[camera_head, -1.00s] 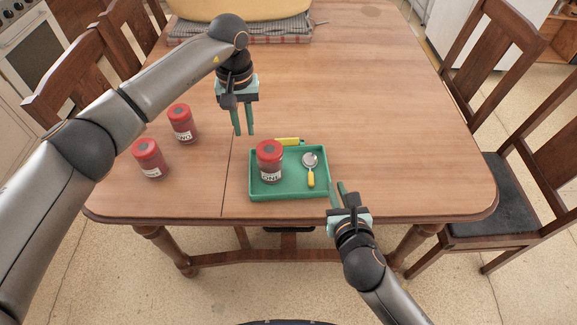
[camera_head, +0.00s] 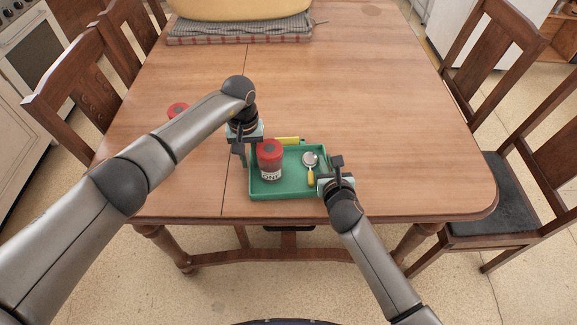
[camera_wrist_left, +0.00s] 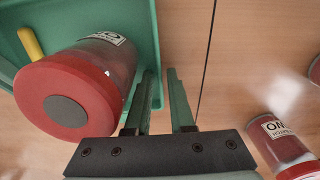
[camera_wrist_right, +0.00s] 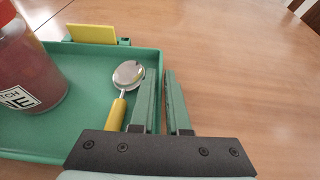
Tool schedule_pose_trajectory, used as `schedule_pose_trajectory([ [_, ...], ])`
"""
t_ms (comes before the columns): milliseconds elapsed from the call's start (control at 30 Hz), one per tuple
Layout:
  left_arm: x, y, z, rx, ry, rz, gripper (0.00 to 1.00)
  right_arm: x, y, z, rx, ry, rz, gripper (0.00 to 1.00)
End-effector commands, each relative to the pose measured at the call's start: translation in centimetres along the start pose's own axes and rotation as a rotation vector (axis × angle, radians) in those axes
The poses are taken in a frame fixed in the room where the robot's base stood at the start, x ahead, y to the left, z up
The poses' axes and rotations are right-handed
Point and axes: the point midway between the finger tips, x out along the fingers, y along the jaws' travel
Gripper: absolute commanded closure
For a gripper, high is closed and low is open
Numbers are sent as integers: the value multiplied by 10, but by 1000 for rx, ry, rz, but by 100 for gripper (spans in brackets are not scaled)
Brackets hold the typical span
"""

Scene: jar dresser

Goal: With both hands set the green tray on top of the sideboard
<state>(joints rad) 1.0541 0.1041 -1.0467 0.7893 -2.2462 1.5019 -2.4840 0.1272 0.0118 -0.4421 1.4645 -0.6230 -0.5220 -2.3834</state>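The green tray (camera_head: 290,188) lies flat on the wooden table, near its front edge. A red-lidded jar (camera_head: 270,160) labelled ONE stands in its left part, and a spoon with a yellow handle (camera_head: 310,170) lies in its right part. My left gripper (camera_wrist_left: 160,85) is open at the tray's left side, its fingers on either side of the wall. My right gripper (camera_wrist_right: 161,85) is at the right side, its fingers also astride the wall with a narrow gap between them. In the head view my wrists hide most of the fingers. I cannot make out a sideboard.
A red-lidded jar (camera_head: 178,110) stands left of the tray, partly behind my left arm. The left wrist view shows a labelled jar (camera_wrist_left: 280,143) there. A yellow piece (camera_head: 287,140) is at the tray's far edge. A chair (camera_head: 510,190) stands right; the table's middle is clear.

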Motion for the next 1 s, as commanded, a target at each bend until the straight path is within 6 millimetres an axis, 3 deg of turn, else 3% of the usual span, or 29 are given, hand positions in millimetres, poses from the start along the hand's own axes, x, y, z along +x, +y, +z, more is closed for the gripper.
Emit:
schedule_pose_trajectory([
  [300,1,0,0,0,0,0,79,1,0,0,-1,1,0,86],
  [433,1,0,0,0,0,0,93,1,0,0,-1,1,0,100],
  [500,1,0,0,0,0,0,100,1,0,0,-1,1,0,100],
  [1000,1,0,0,0,0,0,100,1,0,-1,-1,2,0,100],
])
